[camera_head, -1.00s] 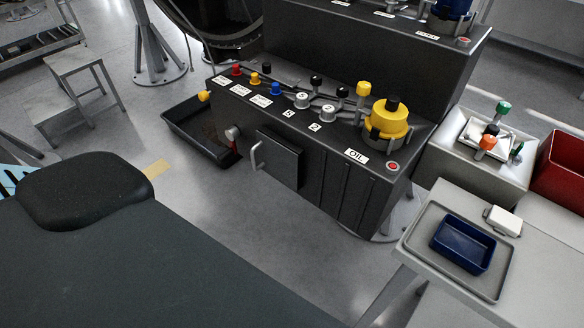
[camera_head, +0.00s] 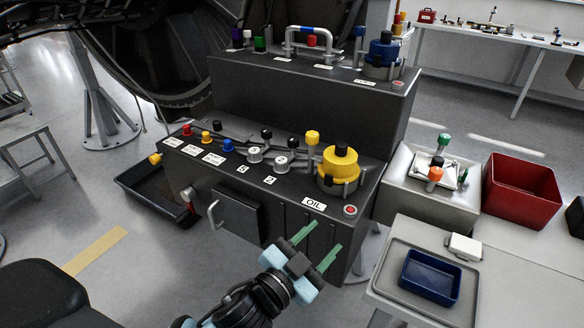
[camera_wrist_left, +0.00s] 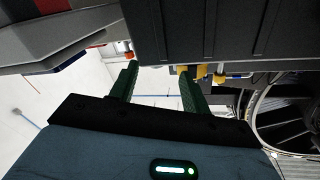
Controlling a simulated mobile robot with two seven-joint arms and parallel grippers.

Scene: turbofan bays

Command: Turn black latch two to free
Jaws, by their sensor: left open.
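The black bench unit (camera_head: 225,180) carries a row of fittings on its lower deck. Two round silver fittings, a left one (camera_head: 254,156) and a right one (camera_head: 281,162), sit behind small number labels; the right label (camera_head: 270,180) seems to read 2. Black-topped handles, a left one (camera_head: 266,133) and a right one (camera_head: 293,141), stand behind them. Which part is black latch two, and its turn, I cannot tell. My left gripper (camera_head: 327,236) is open and empty, in front of the unit, below the OIL label (camera_head: 314,204). In the left wrist view its green fingers (camera_wrist_left: 158,72) are apart.
A yellow cap (camera_head: 338,175) and yellow knob (camera_head: 312,138) stand right of the fittings. Red, yellow and blue knobs are on the left. A door handle (camera_head: 212,213) juts from the front. A blue tray (camera_head: 430,278) lies on the right table.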

